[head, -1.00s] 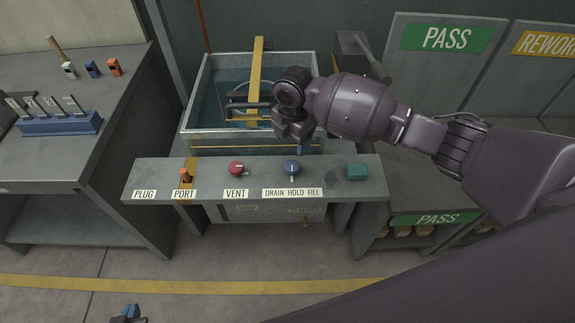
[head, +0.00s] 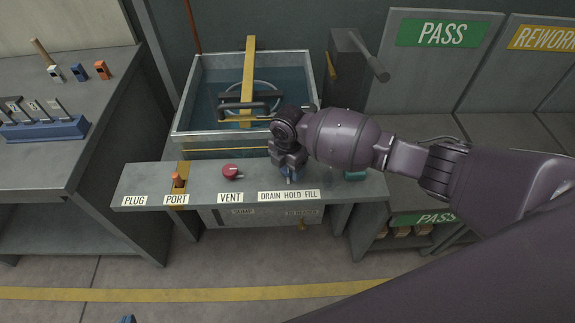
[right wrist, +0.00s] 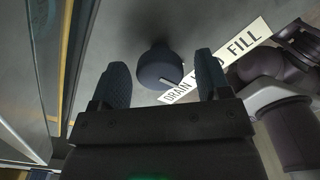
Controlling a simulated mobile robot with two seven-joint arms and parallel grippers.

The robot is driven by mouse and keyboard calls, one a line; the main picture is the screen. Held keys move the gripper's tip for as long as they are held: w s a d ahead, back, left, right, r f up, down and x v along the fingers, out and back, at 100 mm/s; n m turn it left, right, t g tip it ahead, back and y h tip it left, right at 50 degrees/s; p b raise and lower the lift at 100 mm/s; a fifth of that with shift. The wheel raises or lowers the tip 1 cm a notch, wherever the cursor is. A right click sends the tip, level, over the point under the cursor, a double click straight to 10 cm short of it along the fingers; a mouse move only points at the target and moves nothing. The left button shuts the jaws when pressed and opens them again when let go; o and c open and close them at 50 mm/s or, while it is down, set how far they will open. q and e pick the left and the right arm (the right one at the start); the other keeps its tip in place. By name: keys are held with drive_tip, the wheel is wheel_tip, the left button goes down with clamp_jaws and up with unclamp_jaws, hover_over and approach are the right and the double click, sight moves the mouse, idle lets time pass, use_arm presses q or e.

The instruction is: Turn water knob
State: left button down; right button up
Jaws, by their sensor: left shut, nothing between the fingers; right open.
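The blue water knob (head: 287,177) sits on the grey panel above the label DRAIN HOLD FILL (head: 288,195). In the head view it is mostly hidden by my right gripper (head: 290,172), which is directly over it. In the right wrist view the knob (right wrist: 158,68) shows as a dark round shape ahead of and between the two open fingers (right wrist: 163,82), with space on each side. No contact is visible. My left gripper (head: 127,319) shows only a blue tip at the bottom edge, shut and empty, far from the panel.
The panel also holds a red VENT knob (head: 231,172) and an orange plug (head: 178,180) at PORT. A water tank (head: 184,112) with a yellow bar stands behind. A workbench (head: 100,140) is at left.

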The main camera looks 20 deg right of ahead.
drive_tip(key=c, duration=0.9)
drive_tip(key=shift+r+m+p, duration=0.15)
drive_tip(key=shift+m+p, duration=0.85)
drive_tip(key=shift+m, duration=0.2)
drive_tip(key=m+p, duration=0.1)
drive_tip(key=m, duration=0.1)
drive_tip(key=shift+m+p, duration=0.7)
drive_tip(key=shift+m, duration=0.5)
use_arm(q)
drive_tip(key=shift+s+a+r, duration=0.1)
drive_tip(key=shift+r, duration=0.9)
drive_tip(key=shift+s+a+r, duration=0.1)
drive_tip(key=shift+r, duration=0.85)
drive_tip(key=shift+w, duration=0.15)
